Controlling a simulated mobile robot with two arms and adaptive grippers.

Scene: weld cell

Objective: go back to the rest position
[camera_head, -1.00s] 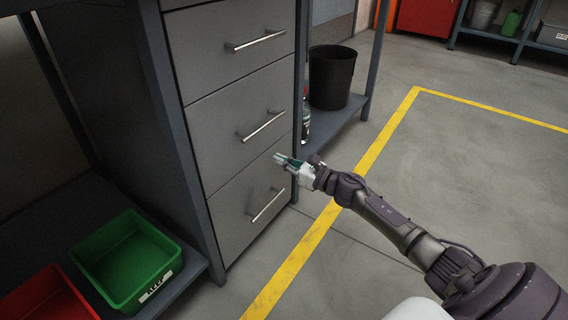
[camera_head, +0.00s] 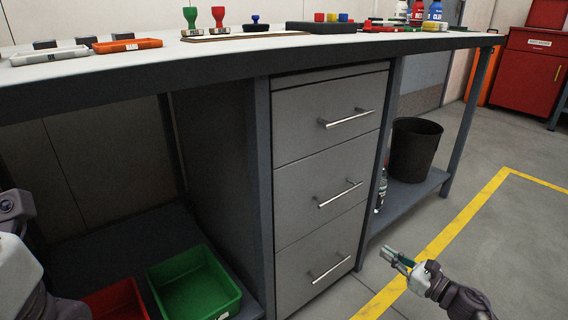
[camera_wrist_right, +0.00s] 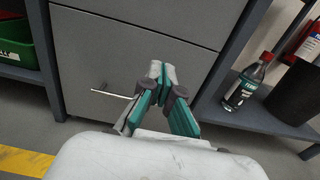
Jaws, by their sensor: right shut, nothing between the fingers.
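My right gripper (camera_head: 390,255) is at the lower right of the head view, low in front of the workbench and to the right of the grey drawer unit (camera_head: 322,150). Its teal and grey fingers are together and empty, as the right wrist view (camera_wrist_right: 158,75) also shows. In that view the fingers point toward the drawer fronts, with a drawer handle (camera_wrist_right: 112,93) just to their left. All three drawers look closed. Parts of my left arm show at the left edge of the head view, but its gripper does not.
The workbench top (camera_head: 220,52) holds stamps, trays and bottles. Below are a green bin (camera_head: 222,310), a red bin (camera_head: 118,300), a black bucket (camera_head: 414,150) and a bottle (camera_head: 381,190) on shelves. A yellow line (camera_head: 440,240) crosses the open floor at right.

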